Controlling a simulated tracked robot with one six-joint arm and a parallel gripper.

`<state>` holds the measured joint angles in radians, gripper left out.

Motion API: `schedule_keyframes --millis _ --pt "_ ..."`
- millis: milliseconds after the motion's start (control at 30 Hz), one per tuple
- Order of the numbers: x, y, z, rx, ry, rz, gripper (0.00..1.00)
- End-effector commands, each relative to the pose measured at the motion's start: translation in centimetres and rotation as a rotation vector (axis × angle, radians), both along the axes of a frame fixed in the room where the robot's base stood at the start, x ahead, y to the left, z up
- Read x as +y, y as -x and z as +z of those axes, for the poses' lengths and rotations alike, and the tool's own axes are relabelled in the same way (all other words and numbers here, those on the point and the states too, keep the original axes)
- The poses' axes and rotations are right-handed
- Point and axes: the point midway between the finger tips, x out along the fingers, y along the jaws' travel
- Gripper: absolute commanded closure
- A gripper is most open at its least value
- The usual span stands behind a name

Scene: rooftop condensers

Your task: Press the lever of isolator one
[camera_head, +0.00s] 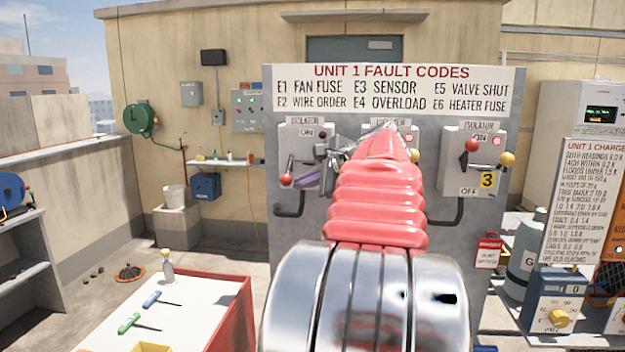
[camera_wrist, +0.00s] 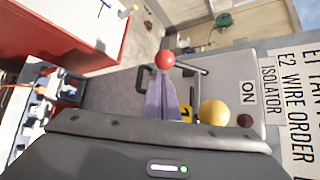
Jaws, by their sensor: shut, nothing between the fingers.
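The left isolator (camera_head: 300,140) is a pale box on the grey panel; its number is not readable. Its red lever knob (camera_head: 286,180) is low, under an ON label, and also shows in the wrist view (camera_wrist: 165,61). My gripper (camera_head: 308,180) is shut and empty, with purple fingers just right of that knob. In the wrist view the fingertips (camera_wrist: 160,82) end close to the knob; I cannot tell if they touch. A yellow ball (camera_wrist: 214,112) and a dark red lamp (camera_wrist: 244,121) sit right of the fingers there.
The right isolator (camera_head: 480,170), tagged 3, has its red knob up and a lit red lamp. My arm hides most of the middle isolator (camera_head: 403,130). A white-topped red bench (camera_head: 210,310) stands at lower left.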

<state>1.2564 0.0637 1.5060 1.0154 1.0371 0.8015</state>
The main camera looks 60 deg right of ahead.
Motion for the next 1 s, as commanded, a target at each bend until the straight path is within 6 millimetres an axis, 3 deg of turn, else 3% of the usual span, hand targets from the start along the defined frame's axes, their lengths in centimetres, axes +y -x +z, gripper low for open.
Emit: schedule_keyframes --millis 200,1000 --pt "-0.21 -1.01 -0.47 0.0 0.001 0.001 1.0" --pt "0.08 -0.87 -0.01 0.0 0.001 0.001 1.0"
